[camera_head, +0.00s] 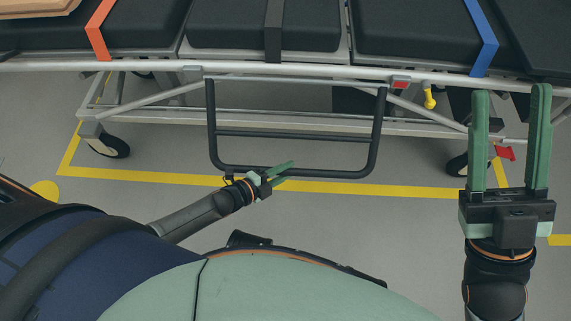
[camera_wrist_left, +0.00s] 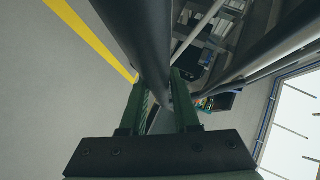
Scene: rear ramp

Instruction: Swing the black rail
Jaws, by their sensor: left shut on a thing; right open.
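The black rail (camera_head: 292,133) is a U-shaped tube frame with a crossbar. It hangs down from the near side of a wheeled stretcher (camera_head: 312,67). My left gripper (camera_head: 284,174) is at the rail's bottom bar, left of its middle. In the left wrist view the black tube (camera_wrist_left: 146,40) runs between the two green fingers, and the gripper is shut on it. My right gripper (camera_head: 510,95) is open and empty, its green fingers pointing up the picture over the stretcher's right part, apart from the rail.
The stretcher has dark pads with an orange strap (camera_head: 99,28) and a blue strap (camera_head: 483,38). A yellow knob (camera_head: 429,98) and red tabs (camera_head: 505,153) are on its right side. Wheels (camera_head: 107,145) stand on grey floor with yellow lines (camera_head: 330,187). Floor below the rail is clear.

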